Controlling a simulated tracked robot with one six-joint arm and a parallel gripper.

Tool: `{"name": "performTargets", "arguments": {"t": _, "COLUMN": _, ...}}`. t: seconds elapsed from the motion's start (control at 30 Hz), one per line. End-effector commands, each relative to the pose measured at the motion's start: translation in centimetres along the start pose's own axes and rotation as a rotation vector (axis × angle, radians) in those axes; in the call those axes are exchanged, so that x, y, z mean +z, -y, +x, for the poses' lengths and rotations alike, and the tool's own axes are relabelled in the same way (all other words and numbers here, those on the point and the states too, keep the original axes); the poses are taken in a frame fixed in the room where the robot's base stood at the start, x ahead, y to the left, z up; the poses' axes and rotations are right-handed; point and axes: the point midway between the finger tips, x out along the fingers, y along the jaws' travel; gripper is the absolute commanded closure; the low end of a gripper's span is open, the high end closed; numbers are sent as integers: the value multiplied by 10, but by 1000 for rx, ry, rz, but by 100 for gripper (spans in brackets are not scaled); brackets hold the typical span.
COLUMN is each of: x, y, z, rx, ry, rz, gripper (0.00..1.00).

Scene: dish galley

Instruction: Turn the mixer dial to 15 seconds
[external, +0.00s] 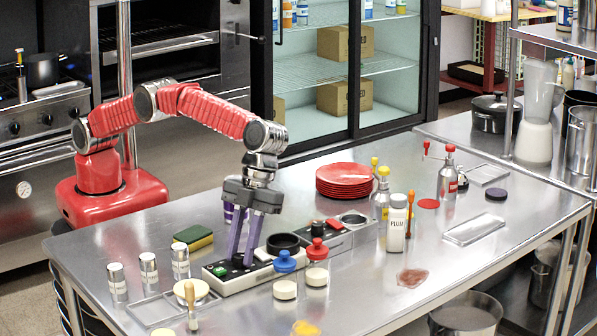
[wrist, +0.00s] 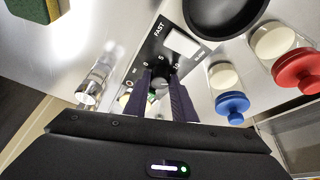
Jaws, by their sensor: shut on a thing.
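The mixer (external: 252,281) is a low, pale unit with a black top panel, near the front of the steel table. Its black dial (wrist: 158,81) shows in the wrist view between my two purple fingers, with small white numbers around it; 5 and 10 are readable. My gripper (external: 241,261) points down and is shut on the dial. The fingers hide part of the dial and scale, so I cannot tell its setting. A white rocker switch (wrist: 187,44) marked FAST and SLOW lies beside the dial. A green button (external: 220,269) and a dark round cup (external: 283,243) are also on the unit.
Jars with blue (external: 286,262) and red (external: 317,250) lids stand close right of the mixer. Metal shakers (external: 149,270) and a green-yellow sponge (external: 193,238) are to the left. Red plates (external: 347,181) and bottles stand farther back.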

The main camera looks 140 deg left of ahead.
Motion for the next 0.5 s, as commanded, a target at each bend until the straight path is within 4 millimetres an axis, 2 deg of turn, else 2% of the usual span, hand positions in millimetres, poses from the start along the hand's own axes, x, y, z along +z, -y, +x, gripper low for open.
{"name": "performTargets", "arguments": {"t": 0.5, "x": 0, "y": 2, "z": 0, "rx": 47, "ry": 5, "rz": 123, "gripper": 99}}
